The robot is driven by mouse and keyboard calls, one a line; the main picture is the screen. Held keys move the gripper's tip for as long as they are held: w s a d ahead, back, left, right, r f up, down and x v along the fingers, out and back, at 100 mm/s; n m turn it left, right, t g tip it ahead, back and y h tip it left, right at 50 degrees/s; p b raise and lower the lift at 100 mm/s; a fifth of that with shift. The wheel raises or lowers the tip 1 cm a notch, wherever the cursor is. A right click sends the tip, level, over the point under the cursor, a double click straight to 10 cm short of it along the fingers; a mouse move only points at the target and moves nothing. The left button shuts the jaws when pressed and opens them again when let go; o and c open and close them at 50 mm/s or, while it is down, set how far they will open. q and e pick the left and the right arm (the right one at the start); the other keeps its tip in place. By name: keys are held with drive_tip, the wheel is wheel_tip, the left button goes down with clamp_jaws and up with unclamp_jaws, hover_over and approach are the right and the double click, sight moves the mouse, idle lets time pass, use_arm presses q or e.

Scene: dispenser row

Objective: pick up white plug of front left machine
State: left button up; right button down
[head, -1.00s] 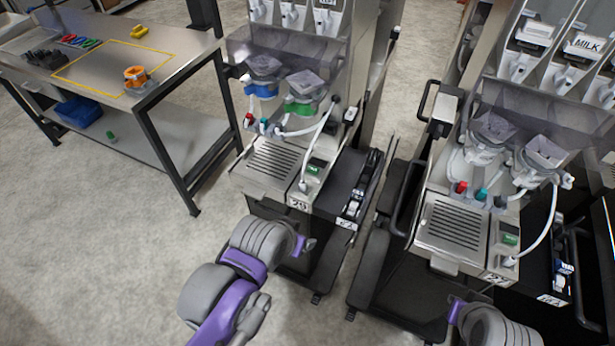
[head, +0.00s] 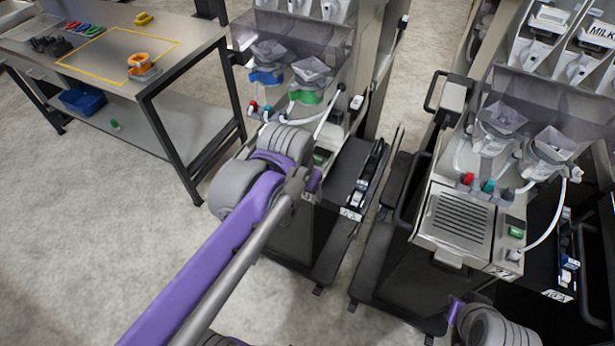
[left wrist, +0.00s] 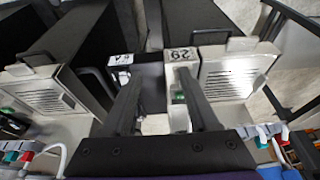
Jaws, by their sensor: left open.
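The front left machine (head: 345,45) is the steel dispenser labelled 29, with blue and green parts under its hoppers. Its white hose (head: 323,122) runs down behind my left arm. The white plug at its lower end is hidden there, and I cannot make it out surely in the left wrist view. My left gripper (left wrist: 160,92) is open, its two dark fingers apart, with nothing seen held between them. It is over the front of the machine, near the 29 label (left wrist: 181,55) and the green display (left wrist: 180,97). Of my right arm, only a grey and purple part shows; its fingers do not show.
A similar machine (head: 455,220) stands to the right, with a narrow gap between. A black side unit (head: 350,180) adjoins the left machine. A steel table (head: 185,50) with an orange-topped item (head: 140,66) stands at left. Floor at lower left is open.

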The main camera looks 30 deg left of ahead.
use_arm(q)
drive_tip(key=w+a+g, duration=0.1)
drive_tip(key=w, duration=0.2)
drive_tip(key=w+a+g+b, duration=0.1)
drive_tip(key=w+a, duration=0.1)
drive_tip(key=w, duration=0.2)
drive_tip(key=w+a+g, duration=0.1)
drive_tip(key=w, duration=0.2)
drive_tip(key=shift+w+a+g+b, duration=0.25)
drive_tip(key=shift+w+g+b, duration=0.05)
drive_tip(key=shift+w+g, duration=0.1)
drive_tip(key=shift+w+a+f, duration=0.1)
drive_tip(key=shift+f, duration=0.4)
wheel_tip(320, 180, down, 6)
drive_tip(key=shift+a+f, duration=0.1)
drive_tip(key=shift+f, duration=0.15)
clamp_jaws()
use_arm(e)
drive_tip(key=f, duration=0.1)
drive_tip(key=s+f, duration=0.1)
drive_tip(key=f, duration=0.1)
drive_tip(key=shift+s, duration=0.2)
